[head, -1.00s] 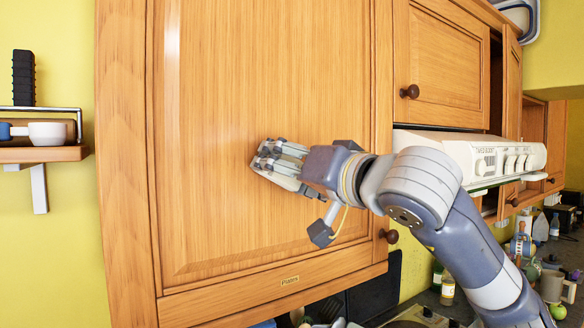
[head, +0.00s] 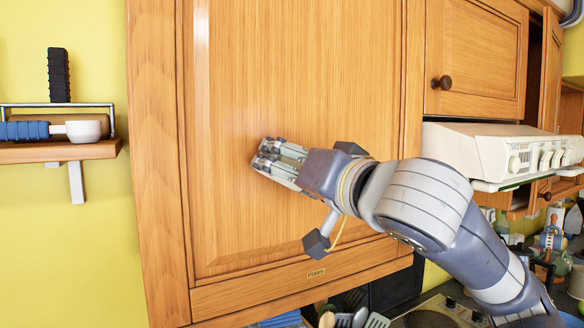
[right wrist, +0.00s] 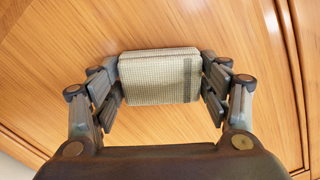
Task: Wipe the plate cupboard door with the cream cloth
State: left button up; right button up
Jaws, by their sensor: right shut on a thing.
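My right gripper (head: 268,157) reaches in from the right to the middle of the door. In the right wrist view the right gripper (right wrist: 160,85) is shut on the folded cream cloth (right wrist: 155,80), which has a grey stripe near one end. The cloth lies close against the door's wood; I cannot tell how firmly it touches. In the head view the cloth is mostly hidden by the fingers. My left gripper is not in view.
A wall shelf (head: 60,152) with a white cup (head: 84,131) is at the left. A cream cooker hood (head: 500,150) juts out at the right, below another cupboard (head: 478,60). Utensils (head: 350,318) stand below the door. The door's upper area is clear.

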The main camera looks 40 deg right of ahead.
jog(key=s, duration=0.6)
jog(key=shift+s+a, duration=0.3)
jog(key=shift+s, duration=0.1)
jog(key=shift+w, duration=0.2)
dwell(0.3)
